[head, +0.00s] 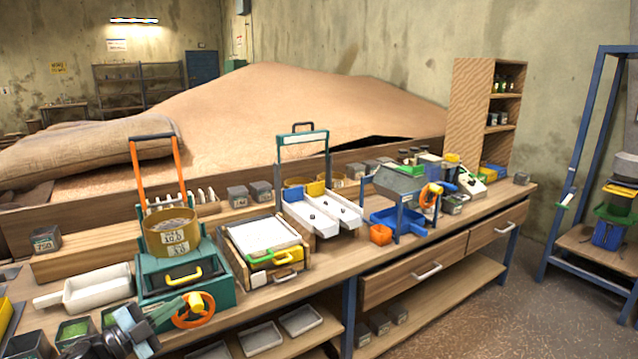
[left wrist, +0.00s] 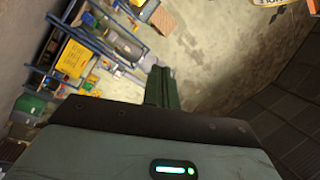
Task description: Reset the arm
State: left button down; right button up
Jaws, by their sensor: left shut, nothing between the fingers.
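My left gripper (head: 172,307) shows at the lower left of the head view, with its dark body at the bottom edge. Its greenish fingers are shut and empty. They point right, toward the orange handwheel (head: 194,310) of the green sieve machine (head: 160,281); I cannot tell whether they touch it. My right gripper is not in view.
The wooden bench (head: 420,258) holds a white scoop (head: 97,288), a white tray box (head: 262,236), a two-channel chute (head: 320,212) and a blue-framed hopper (head: 398,184). A blue rack (head: 577,160) stands at right, with open floor before it. A sand heap (head: 290,110) lies behind.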

pick_arm(q)
jog(key=s+d+f+n+y, duration=0.3)
jog(key=s+d+f+n, duration=0.2)
jog(key=s+f, duration=0.4)
jog(key=s+d+f+n+y, duration=0.3)
jog(key=s+d+f+n, duration=0.15)
jog(key=s+f, duration=0.45)
jog(key=s+d+f+n+g+y, duration=0.1)
jog(key=s+f+n+g+y, duration=0.1)
jog(key=s, duration=1.1)
jog(key=s+d+f+n+g+y, duration=0.2)
jog(key=s+f+n+g, duration=0.2)
jog(key=s, duration=0.9)
notch_tip(320, 180, down, 4)
jog(key=shift+r+n, duration=0.1)
jog(key=shift+n, duration=1.05)
